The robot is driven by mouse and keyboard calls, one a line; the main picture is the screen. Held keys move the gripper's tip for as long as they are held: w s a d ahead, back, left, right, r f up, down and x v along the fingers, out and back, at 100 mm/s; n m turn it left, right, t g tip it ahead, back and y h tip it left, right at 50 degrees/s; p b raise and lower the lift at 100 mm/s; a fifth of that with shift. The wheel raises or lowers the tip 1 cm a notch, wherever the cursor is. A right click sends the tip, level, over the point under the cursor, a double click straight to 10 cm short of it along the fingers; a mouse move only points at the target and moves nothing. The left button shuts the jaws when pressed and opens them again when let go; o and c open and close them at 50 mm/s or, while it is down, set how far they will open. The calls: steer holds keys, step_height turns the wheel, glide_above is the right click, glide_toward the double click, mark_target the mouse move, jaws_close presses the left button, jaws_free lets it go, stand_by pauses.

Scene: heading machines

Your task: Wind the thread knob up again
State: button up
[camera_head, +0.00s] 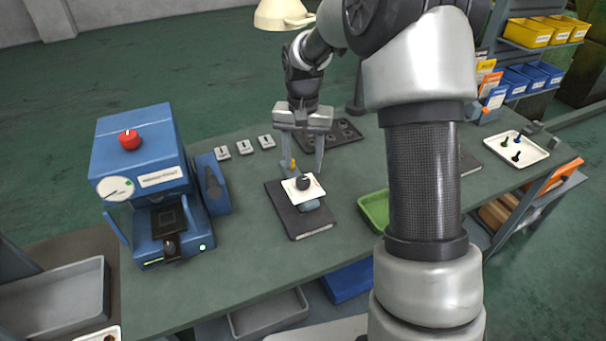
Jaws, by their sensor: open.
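A black knob (302,183) sits on a small white square plate (314,191), with a grey-blue rounded body (310,204) below it, on a dark mat (310,224) in the middle of the bench. My gripper (304,166) points down just behind and above this knob, its two fingers spread apart with nothing seen between them. The blue machine (140,150) at the left has a red knob (130,139) on top and a small dark knob (170,247) at its front. I cannot tell which of these the task calls the thread knob.
Three small white tags (244,147) lie behind the mat. A dark tray (345,135) with round recesses stands behind my gripper. A green tray (374,211) is right of the mat, partly hidden by my arm. A white tray (518,149) holds small pegs at the right.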

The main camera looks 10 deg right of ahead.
mark_target(303, 179)
steer(key=shift+f, duration=2.8)
steer(key=c, duration=1.1)
steer(key=shift+o, duration=0.2)
